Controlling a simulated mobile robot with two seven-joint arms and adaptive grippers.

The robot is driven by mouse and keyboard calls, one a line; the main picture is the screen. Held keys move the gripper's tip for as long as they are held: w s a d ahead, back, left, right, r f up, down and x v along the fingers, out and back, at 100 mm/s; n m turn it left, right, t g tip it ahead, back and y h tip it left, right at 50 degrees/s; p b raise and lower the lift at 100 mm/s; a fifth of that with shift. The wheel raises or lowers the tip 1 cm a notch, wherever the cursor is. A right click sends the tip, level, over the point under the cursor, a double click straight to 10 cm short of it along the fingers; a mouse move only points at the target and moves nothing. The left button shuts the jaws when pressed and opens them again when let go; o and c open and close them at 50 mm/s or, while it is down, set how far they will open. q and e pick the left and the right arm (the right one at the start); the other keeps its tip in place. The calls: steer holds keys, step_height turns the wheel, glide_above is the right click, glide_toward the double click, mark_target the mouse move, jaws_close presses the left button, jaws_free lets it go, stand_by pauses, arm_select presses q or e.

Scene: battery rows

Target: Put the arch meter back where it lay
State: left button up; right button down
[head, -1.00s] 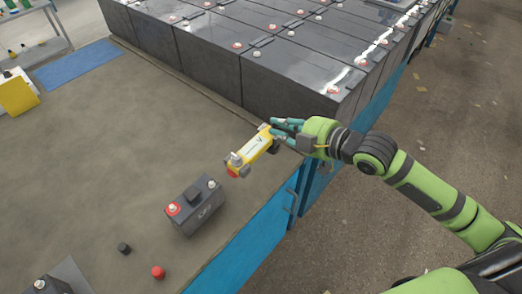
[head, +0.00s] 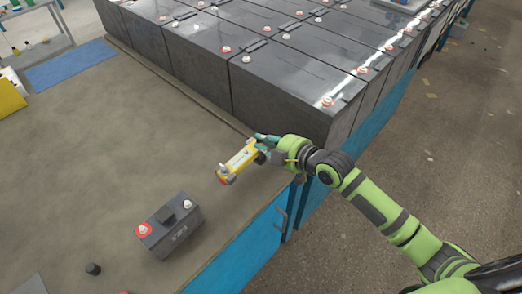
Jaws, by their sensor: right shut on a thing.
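The arch meter (head: 238,160) is a yellow, bar-shaped tool with a pale label and grey and red parts at its lower-left end. My right gripper (head: 265,146) is shut on its upper-right end. The meter is tilted, its lower-left end pointing toward the small battery. It appears to be held above the brown bench top (head: 120,130), though I cannot tell the exact gap. The fingers partly hide the held end. My left gripper is not in view.
A small dark battery (head: 168,226) with a red-ringed terminal stands on the bench. A black cap (head: 93,268) lies to its left. Large grey batteries (head: 285,85) stand in rows behind the gripper. A blue mat (head: 68,67) lies at the far left. The bench middle is clear.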

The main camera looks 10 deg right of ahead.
mark_target(261, 152)
steer(key=shift+w+a+f, duration=0.15)
steer(key=shift+w+a, duration=0.15)
steer(key=shift+w, duration=0.1)
steer(key=shift+w+f, duration=0.1)
steer(key=shift+f, duration=0.15)
step_height(261, 152, down, 4)
steer(key=shift+r, duration=0.1)
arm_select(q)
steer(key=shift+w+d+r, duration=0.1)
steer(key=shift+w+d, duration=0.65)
arm_select(e)
steer(key=c, duration=1.2)
jaws_free()
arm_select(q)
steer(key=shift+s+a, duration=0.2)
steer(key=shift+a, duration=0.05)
arm_select(e)
steer(key=shift+v, duration=6.05)
